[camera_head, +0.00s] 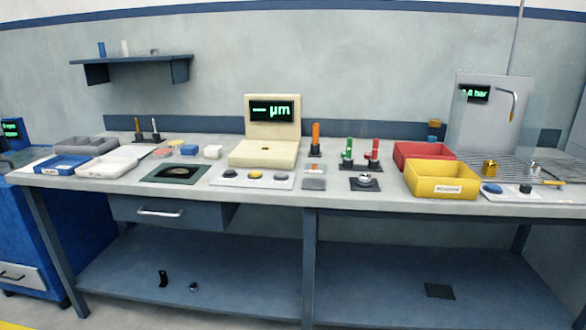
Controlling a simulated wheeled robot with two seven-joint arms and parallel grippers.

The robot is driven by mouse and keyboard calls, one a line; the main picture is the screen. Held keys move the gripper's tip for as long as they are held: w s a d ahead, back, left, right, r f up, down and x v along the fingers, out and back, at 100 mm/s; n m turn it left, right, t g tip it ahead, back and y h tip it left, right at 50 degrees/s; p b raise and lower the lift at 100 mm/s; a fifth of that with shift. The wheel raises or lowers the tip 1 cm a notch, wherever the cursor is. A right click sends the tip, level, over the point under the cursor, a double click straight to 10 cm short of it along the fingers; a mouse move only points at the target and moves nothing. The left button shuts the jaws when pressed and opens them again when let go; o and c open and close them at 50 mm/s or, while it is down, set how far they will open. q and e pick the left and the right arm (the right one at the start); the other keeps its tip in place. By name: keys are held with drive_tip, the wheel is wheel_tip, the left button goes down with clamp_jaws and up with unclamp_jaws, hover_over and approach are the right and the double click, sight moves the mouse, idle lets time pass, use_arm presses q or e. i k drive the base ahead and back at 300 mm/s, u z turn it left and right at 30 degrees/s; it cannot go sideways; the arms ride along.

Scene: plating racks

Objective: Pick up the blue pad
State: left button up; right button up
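A small blue pad (189,150) lies on the workbench (130,190), left of the cream gauge with the green "µm" display (270,140). It sits between a yellow pad (175,143) and a white block (212,152), with a pinkish pad (161,153) to its left. Its top is uncovered. Neither of my grippers shows in the head view.
A dark mat with a round piece (176,172) lies in front of the pad. A blue tray (62,165) and white tray (107,167) stand left. Red (424,154) and yellow (441,178) bins stand right. A wall shelf (133,62) hangs above left.

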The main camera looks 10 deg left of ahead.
sight(192, 151)
drive_tip(key=i, duration=0.65)
drive_tip(key=u, duration=2.55)
drive_tip(key=i, duration=1.75)
drive_tip(key=z, duration=1.3)
